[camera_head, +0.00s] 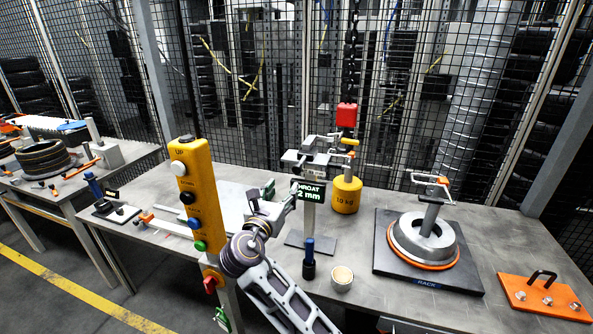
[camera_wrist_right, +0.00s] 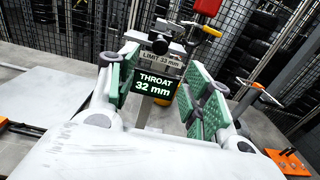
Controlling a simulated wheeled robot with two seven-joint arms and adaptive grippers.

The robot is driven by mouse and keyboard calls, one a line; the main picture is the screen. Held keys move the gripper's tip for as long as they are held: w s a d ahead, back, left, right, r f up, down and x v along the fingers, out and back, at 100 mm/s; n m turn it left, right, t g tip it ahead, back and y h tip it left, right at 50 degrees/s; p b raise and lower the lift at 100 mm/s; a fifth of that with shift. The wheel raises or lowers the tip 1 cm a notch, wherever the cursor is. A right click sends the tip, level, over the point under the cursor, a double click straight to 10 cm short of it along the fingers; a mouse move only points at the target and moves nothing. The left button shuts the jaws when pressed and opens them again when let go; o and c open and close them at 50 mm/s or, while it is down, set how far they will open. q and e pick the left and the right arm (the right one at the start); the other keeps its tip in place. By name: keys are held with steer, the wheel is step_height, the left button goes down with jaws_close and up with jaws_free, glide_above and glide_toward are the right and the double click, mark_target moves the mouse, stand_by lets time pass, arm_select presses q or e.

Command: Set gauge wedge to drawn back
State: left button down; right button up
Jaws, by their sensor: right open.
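The gauge stands on the bench with a grey post (camera_head: 310,218) and a grey metal head (camera_head: 304,160). Its dark display (camera_head: 309,191) reads THROAT and a figure ending in 2 mm; in the right wrist view the display (camera_wrist_right: 153,86) reads THROAT 32 mm. A plate above it (camera_wrist_right: 160,60) reads LIMIT 33 mm. I cannot clearly tell the wedge apart from the gauge head. My right gripper (camera_head: 282,191) is open just left of the display, and its green-padded fingers (camera_wrist_right: 166,84) frame the display in the wrist view. My left gripper is not in view.
A yellow button post (camera_head: 194,205) stands left of my right arm. A yellow 10 kg weight (camera_head: 346,195) is behind the gauge. A dark bottle (camera_head: 309,262) and a small cup (camera_head: 342,278) stand in front. A rack plate (camera_head: 390,266) with a metal ring is right.

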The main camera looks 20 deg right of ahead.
mark_target(296, 171)
steer(key=shift+w, duration=0.1)
steer(key=p+x, duration=0.1)
steer(key=x, duration=1.2)
steer(key=shift+w+d, duration=0.25)
steer(key=shift+d, duration=0.05)
steer(key=shift+c, duration=0.4)
jaws_close()
